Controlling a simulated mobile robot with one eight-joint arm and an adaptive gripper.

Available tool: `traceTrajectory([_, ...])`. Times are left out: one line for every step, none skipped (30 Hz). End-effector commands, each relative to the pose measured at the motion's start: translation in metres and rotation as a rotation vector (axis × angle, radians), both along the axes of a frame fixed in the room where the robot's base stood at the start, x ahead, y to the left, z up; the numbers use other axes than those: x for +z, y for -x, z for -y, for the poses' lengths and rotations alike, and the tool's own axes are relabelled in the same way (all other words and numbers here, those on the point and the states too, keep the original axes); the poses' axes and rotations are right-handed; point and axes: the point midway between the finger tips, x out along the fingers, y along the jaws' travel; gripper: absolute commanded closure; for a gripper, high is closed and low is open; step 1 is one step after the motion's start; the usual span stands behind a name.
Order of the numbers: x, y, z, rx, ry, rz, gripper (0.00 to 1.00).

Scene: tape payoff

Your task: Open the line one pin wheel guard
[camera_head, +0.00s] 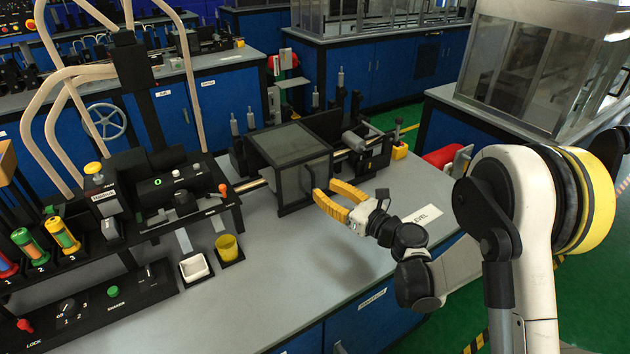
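A box-shaped guard (290,145) with a dark frame and grey see-through panels stands on the grey bench; I take it to be the pin wheel guard. It looks closed. A dark upright handle (309,178) shows on its front right side. What is inside the guard is too dim to make out. My gripper (323,188) has yellow fingers, spread apart with a gap between them. It is just right of the handle, pointing left toward it. I cannot tell whether a fingertip touches the handle. Nothing shows between the fingers.
A black control panel (165,190) with knobs and bent pale tubes stands left of the guard. A white tray (195,268) and a yellow cup (227,247) sit before it. A "LEVEL" label (423,215) lies right of my gripper. The front bench top (290,280) is clear.

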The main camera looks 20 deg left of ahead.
Motion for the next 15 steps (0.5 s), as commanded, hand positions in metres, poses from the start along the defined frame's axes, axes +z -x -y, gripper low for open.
traceTrajectory([-0.002, -0.004, -0.01, 0.003, 0.0, 0.0, 0.68])
traceTrajectory([-0.002, -0.007, -0.015, 0.003, 0.0, -0.001, 0.68])
traceTrajectory([-0.002, -0.011, -0.021, 0.001, 0.0, -0.001, 0.68])
traceTrajectory([-0.002, -0.013, -0.025, 0.001, 0.0, -0.001, 0.68])
traceTrajectory([-0.002, -0.015, -0.029, 0.002, -0.001, 0.0, 0.68])
traceTrajectory([-0.002, -0.018, -0.034, 0.001, -0.001, 0.0, 0.68])
traceTrajectory([-0.001, -0.02, -0.036, 0.001, -0.001, 0.0, 0.68])
traceTrajectory([-0.001, -0.022, -0.039, 0.0, -0.002, -0.001, 0.68])
traceTrajectory([-0.001, -0.023, -0.041, -0.001, -0.002, -0.001, 0.68])
traceTrajectory([0.0, -0.024, -0.043, -0.001, -0.002, -0.001, 0.68])
traceTrajectory([0.0, -0.025, -0.045, -0.001, -0.002, -0.001, 0.68])
traceTrajectory([0.0, -0.026, -0.046, -0.001, -0.002, -0.001, 0.68])
traceTrajectory([0.0, -0.026, -0.046, -0.001, -0.002, -0.001, 0.68])
traceTrajectory([0.0, -0.026, -0.047, -0.001, -0.002, -0.001, 0.68])
traceTrajectory([0.001, -0.026, -0.047, -0.001, -0.002, -0.001, 0.68])
